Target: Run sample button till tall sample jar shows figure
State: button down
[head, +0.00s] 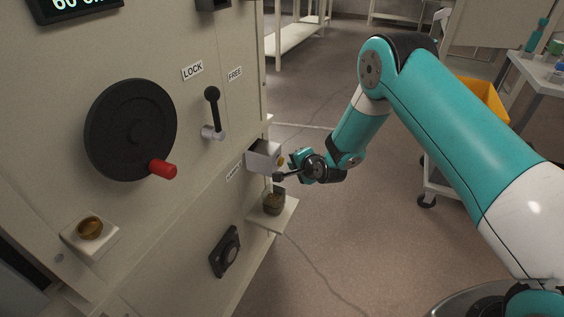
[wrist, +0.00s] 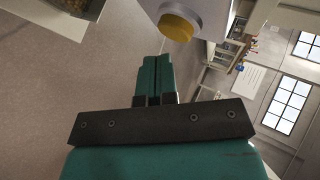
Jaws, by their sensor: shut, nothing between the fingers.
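The sample button is a yellow round button (wrist: 176,27) on a grey box (head: 264,156) that sticks out from the panel, and its yellow edge also shows in the head view (head: 281,161). The sample jar (head: 273,203) is clear with brown contents and stands on a small cream shelf (head: 284,217) below the box. Any figure on the jar is too small to read. My gripper (head: 277,177) is shut and empty, with its tips near the button. In the wrist view my gripper (wrist: 157,62) points just below the button, with a visible gap between them.
A yellow bin cart (head: 481,99) stands behind my arm. The floor right of the shelf is clear.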

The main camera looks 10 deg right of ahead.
jog(key=s+d, duration=0.1)
jog(key=d, duration=0.1)
jog(key=s+d, duration=0.2)
dwell(0.6)
